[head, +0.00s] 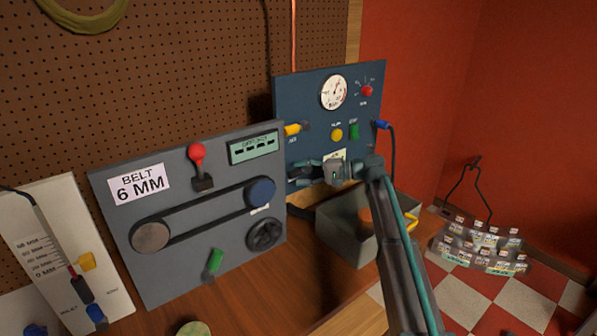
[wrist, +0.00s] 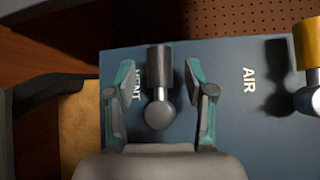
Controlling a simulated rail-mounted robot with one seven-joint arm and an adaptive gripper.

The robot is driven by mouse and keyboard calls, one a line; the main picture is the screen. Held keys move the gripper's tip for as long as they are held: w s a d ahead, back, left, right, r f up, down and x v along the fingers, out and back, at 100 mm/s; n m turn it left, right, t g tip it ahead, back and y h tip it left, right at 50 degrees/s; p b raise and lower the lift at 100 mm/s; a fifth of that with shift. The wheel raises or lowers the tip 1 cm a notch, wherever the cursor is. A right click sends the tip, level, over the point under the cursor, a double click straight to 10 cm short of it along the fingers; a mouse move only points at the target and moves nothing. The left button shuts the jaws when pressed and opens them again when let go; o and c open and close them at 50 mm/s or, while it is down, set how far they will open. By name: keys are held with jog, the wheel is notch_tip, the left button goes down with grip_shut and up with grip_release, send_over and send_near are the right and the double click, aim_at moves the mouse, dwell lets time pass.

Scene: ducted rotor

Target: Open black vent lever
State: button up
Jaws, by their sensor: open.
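The black vent lever (wrist: 159,75) shows in the wrist view as a dark cylindrical handle joined to a grey rounded knob. It is on the dark blue panel (wrist: 220,115), beside a partly covered VENT label (wrist: 137,85). My gripper (wrist: 158,66) is open, with one teal-and-grey finger on each side of the lever. Gaps show between the fingers and the handle. In the head view my gripper (head: 312,174) is at the lower part of the blue panel (head: 305,95), and I cannot make out the lever there.
A yellow lever (head: 291,130) sits up and left of my gripper; it also shows beside the AIR label in the wrist view (wrist: 307,45). A blue plug with a cable (head: 382,125) is at the panel's right. A grey bin (head: 345,238) stands below; a grey belt panel (head: 120,220) is left.

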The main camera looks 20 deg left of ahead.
jog(key=shift+s+a+f, duration=0.1)
jog(key=shift+s+a, duration=0.05)
jog(key=shift+a, duration=0.5)
grip_shut()
